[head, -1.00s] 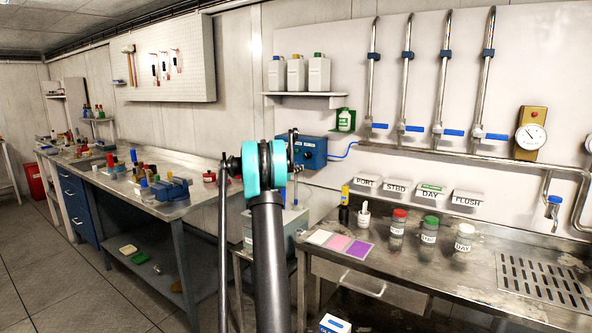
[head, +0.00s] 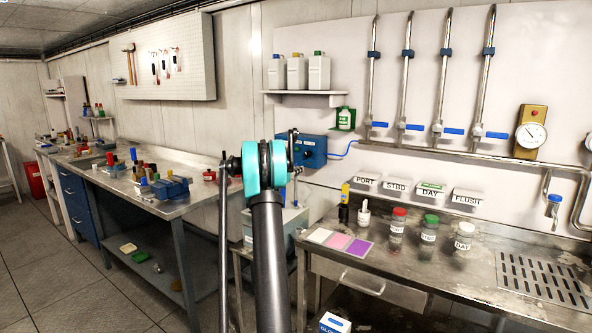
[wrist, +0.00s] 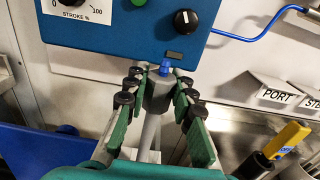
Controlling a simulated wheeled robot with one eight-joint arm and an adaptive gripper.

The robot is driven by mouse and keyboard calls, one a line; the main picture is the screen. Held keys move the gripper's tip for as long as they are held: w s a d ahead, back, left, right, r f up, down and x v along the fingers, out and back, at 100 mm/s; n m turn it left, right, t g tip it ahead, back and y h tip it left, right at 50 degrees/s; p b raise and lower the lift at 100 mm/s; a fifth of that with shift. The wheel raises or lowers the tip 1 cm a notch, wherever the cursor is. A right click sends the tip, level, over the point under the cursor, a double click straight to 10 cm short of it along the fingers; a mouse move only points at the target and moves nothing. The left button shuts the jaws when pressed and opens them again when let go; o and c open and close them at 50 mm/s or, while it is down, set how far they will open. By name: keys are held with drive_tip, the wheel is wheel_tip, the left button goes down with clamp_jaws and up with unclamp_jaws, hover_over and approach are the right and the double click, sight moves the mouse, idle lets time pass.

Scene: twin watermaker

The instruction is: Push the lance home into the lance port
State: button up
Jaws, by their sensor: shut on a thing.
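In the wrist view, my gripper (wrist: 157,86) has its green fingers on both sides of the lance's grey head and is shut on it. The lance (wrist: 152,126) has a small blue tip on top of the head and a thin grey rod running down from it, away from the camera. The head is just below the blue control box (wrist: 130,35). The rod's lower end and the lance port are hidden or too unclear to tell. In the head view, my arm covers most of the gripper, and a grey tank (head: 290,238) stands behind it.
The blue box (head: 308,150) is on the wall, with a blue cable at its right. A steel bench (head: 440,262) at the right holds several capped bottles. A workbench (head: 172,207) with clutter stands at the left. The floor at the lower left is clear.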

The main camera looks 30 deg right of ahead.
wheel_tip(320, 180, down, 8)
idle(3.1)
drive_tip(key=shift+w+a+r, duration=0.1)
drive_tip(key=shift+r, duration=0.15)
drive_tip(key=shift+r, duration=4.1)
